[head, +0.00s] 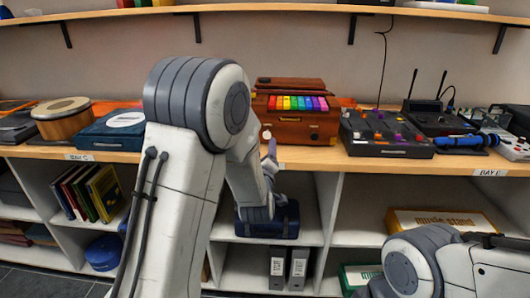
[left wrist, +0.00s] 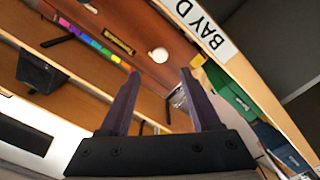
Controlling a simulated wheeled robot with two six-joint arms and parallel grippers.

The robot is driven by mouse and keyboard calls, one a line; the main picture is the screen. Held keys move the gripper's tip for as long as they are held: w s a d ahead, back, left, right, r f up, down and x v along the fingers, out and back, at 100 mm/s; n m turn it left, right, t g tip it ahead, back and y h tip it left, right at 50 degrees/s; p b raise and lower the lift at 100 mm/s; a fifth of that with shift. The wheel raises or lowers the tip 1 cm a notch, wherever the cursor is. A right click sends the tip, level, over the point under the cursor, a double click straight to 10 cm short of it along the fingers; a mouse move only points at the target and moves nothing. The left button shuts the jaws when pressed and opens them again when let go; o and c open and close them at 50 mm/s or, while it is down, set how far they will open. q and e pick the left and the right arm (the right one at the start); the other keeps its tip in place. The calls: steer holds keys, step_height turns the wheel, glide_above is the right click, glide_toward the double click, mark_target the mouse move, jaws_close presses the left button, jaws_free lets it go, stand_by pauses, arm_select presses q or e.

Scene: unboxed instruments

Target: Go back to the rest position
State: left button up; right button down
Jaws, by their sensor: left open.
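My left gripper (head: 270,152) is at the shelf's front edge, just in front of the wooden box with rainbow keys (head: 310,128). In the left wrist view its two dark purple fingers (left wrist: 158,85) stand wide apart with nothing between them. The wooden box shows beyond them in that view, with its coloured keys (left wrist: 95,45) and a round white knob. My left arm covers part of the shelf in the head view. My right arm enters at the bottom right of the head view, and its gripper is out of the picture.
The wooden shelf top (head: 465,162) holds a round drum (head: 62,122), a blue case with a white disc (head: 112,132) and a dark mixer panel (head: 385,135). Below are cubbies with books (head: 85,192), binders (head: 288,265) and a music stand box (head: 440,220).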

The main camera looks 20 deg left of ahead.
stand_by(0.3)
arm_select(q)
steer(key=s+d+f+m+g+h, duration=0.3)
steer(key=d+m+h, duration=0.1)
steer(key=d, duration=0.6)
steer(key=s+d+f+m+g+h, duration=0.2)
steer(key=s+d+m+g, duration=0.35)
steer(key=s, duration=0.45)
steer(key=s+d+f+m+g+h, duration=0.25)
steer(key=s+d+m+g, duration=0.2)
steer(key=s+d, duration=0.4)
steer(key=s+a+m+g+y, duration=0.1)
steer(key=s+a+m+g, duration=0.15)
steer(key=s, duration=0.55)
steer(key=s+a+m+g+y, duration=0.1)
steer(key=s+a+m+g, duration=0.15)
steer(key=s, duration=0.45)
step_height(320, 180, up, 14)
steer(key=s+p, duration=0.1)
steer(key=p, duration=1.3)
steer(key=shift+s+a+t, duration=0.2)
steer(key=shift+s+t, duration=0.05)
steer(key=shift+t, duration=0.05)
steer(key=shift+y, duration=0.25)
